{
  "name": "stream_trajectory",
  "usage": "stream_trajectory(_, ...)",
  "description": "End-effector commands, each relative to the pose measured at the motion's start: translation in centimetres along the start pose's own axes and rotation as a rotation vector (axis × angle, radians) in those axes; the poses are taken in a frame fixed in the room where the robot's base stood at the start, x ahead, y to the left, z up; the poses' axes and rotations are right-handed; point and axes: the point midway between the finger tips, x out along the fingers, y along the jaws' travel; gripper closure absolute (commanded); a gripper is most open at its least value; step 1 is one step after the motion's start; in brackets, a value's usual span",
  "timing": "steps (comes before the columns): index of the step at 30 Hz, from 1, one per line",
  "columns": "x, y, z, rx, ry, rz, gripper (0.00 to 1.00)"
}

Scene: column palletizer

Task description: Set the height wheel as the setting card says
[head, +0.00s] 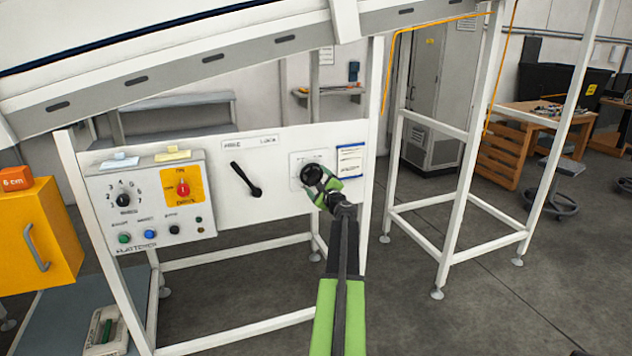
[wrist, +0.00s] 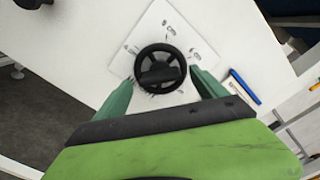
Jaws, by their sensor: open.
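The height wheel (head: 312,174) is a small black handwheel on a white plate (head: 300,160) on the white panel. In the wrist view the wheel (wrist: 160,68) has a dark bar across its hub and printed cm marks around it; the top one looks like 8 cm and the right one like 6 cm. My gripper (head: 327,187) is open in front of the wheel. In the wrist view its green fingers (wrist: 163,88) stand on either side of the wheel's lower part. A white card with blue edges (head: 350,161) hangs right of the wheel; its writing is too small to read.
A black lever (head: 246,180) is left of the wheel. Further left is a grey control box (head: 150,200) with a dial, a red knob on yellow and buttons. White frame legs stand right.

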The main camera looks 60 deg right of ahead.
Motion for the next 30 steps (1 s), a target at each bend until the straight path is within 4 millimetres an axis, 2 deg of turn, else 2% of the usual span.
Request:
stream_trajectory(3,1.16,-0.05,-0.07,0.0,0.0,0.0,0.18)
stream_trajectory(12,1.33,-0.04,-0.06,0.0,0.001,-0.001,0.18)
stream_trajectory(26,1.29,-0.05,-0.09,-0.001,0.001,0.0,0.77)
stream_trajectory(27,0.89,0.22,0.27,-0.001,0.0,0.0,0.8)
stream_trajectory(30,1.2,0.04,0.0,-0.004,0.001,0.0,0.81)
